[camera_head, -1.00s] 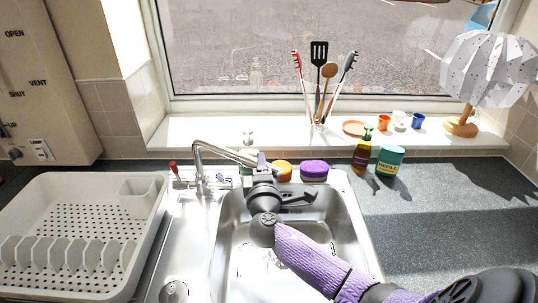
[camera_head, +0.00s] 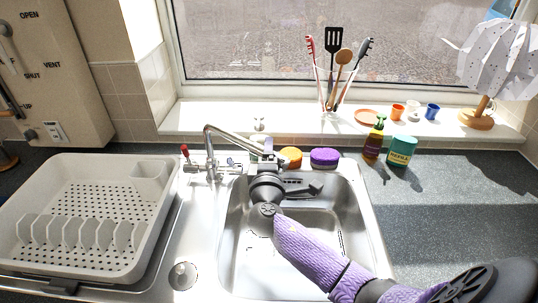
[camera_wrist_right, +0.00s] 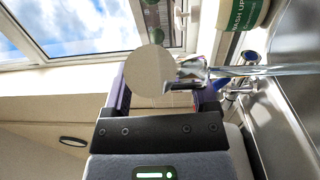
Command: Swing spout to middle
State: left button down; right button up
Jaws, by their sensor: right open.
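The chrome spout (camera_head: 232,141) rises from the tap at the left rim of the sink and slopes right and down over the back of the basin. My right gripper (camera_head: 266,156) is at the spout's free end and hides part of it. In the right wrist view the spout (camera_wrist_right: 240,71) comes in from the right and its end lies between the fingers of my open right gripper (camera_wrist_right: 165,92). I cannot tell whether a finger touches it. My left gripper is not in view.
The sink basin (camera_head: 236,235) lies under my right arm. An orange sponge (camera_head: 291,155) and a purple sponge (camera_head: 325,157) sit behind it. A brown bottle (camera_head: 373,143) and a green container (camera_head: 401,151) stand at right. A white dish rack (camera_head: 150,220) fills the left counter.

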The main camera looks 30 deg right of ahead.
jog(key=shift+s+a+f, duration=0.1)
jog(key=shift+s+a, duration=0.15)
jog(key=shift+s, duration=0.1)
jog(key=v, duration=0.9)
